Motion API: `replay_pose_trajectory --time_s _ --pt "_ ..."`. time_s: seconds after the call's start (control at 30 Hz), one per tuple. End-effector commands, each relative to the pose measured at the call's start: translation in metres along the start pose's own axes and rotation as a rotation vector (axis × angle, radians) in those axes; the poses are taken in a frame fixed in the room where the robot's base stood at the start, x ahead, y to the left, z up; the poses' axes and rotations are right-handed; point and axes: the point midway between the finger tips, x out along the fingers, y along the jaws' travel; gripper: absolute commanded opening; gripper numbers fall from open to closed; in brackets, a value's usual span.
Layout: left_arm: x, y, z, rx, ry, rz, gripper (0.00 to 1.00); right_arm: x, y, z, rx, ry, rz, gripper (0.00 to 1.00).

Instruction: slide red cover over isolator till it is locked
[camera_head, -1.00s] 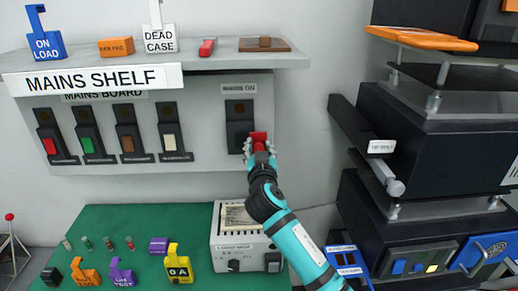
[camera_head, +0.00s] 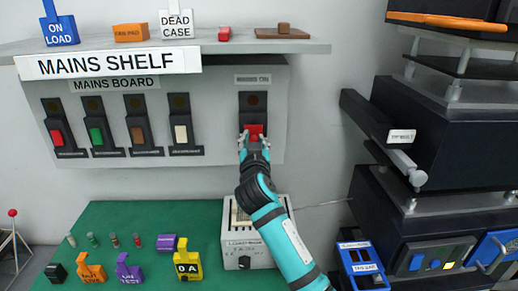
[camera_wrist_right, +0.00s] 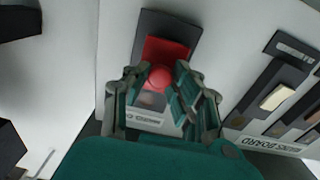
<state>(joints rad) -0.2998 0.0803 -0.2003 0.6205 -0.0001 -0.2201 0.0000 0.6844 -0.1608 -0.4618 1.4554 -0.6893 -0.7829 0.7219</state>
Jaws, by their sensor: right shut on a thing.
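The isolator is a dark upright plate (camera_head: 254,105) on the grey board, under a small label at the right end. The red cover (camera_head: 254,131) lies in front of its lower half, in line with it; a brown disc above stays uncovered. In the right wrist view the red cover (camera_wrist_right: 165,50) shows against the dark plate (camera_wrist_right: 165,23), with a round red knob (camera_wrist_right: 158,78) towards me. My right gripper (camera_head: 254,143) is shut on the red cover at this knob; it also shows in the wrist view (camera_wrist_right: 158,88). Whether the cover touches the plate is unclear. My left gripper is not in view.
Several other switches (camera_head: 137,120) stand left on the board. The shelf (camera_head: 220,47) juts out above, bearing small blocks. A green mat (camera_head: 115,218) with small items and a grey box (camera_head: 246,257) lie below. Black stacked units (camera_head: 460,140) stand at right.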

Motion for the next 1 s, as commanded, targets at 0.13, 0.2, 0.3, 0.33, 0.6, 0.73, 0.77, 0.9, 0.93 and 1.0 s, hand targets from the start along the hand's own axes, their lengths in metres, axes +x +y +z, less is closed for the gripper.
replay_pose_trajectory --time_s 0.13,0.2,0.3,0.33,0.6,0.73,0.77,0.9,0.93,1.0 --pt "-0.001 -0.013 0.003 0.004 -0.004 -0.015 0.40 -0.002 -0.010 -0.001 -0.001 0.001 -0.021 0.00" --pt "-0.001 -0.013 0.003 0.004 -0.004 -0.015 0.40 -0.002 -0.010 -0.001 0.000 0.001 -0.021 0.00" --pt "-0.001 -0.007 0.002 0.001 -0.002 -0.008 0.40 -0.002 -0.010 -0.001 0.001 0.000 -0.020 0.27" --pt "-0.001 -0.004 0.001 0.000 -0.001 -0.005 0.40 -0.002 -0.010 -0.001 0.001 0.000 -0.020 0.31" --pt "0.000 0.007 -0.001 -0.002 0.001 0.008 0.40 -0.002 -0.008 -0.001 0.000 0.000 -0.016 0.46" --pt "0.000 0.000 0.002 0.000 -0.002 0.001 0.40 -0.003 -0.007 -0.001 0.000 0.001 -0.015 0.46" --pt "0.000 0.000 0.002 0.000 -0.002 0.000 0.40 -0.004 -0.008 -0.001 0.000 0.001 -0.015 0.46" --pt "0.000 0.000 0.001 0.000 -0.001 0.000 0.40 -0.019 -0.009 0.000 0.002 0.000 -0.017 0.46" --pt "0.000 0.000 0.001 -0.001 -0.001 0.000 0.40 -0.024 -0.009 0.000 0.002 0.001 -0.017 0.46" --pt "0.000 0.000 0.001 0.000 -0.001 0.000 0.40 -0.036 -0.009 0.000 0.003 -0.001 -0.017 0.46"
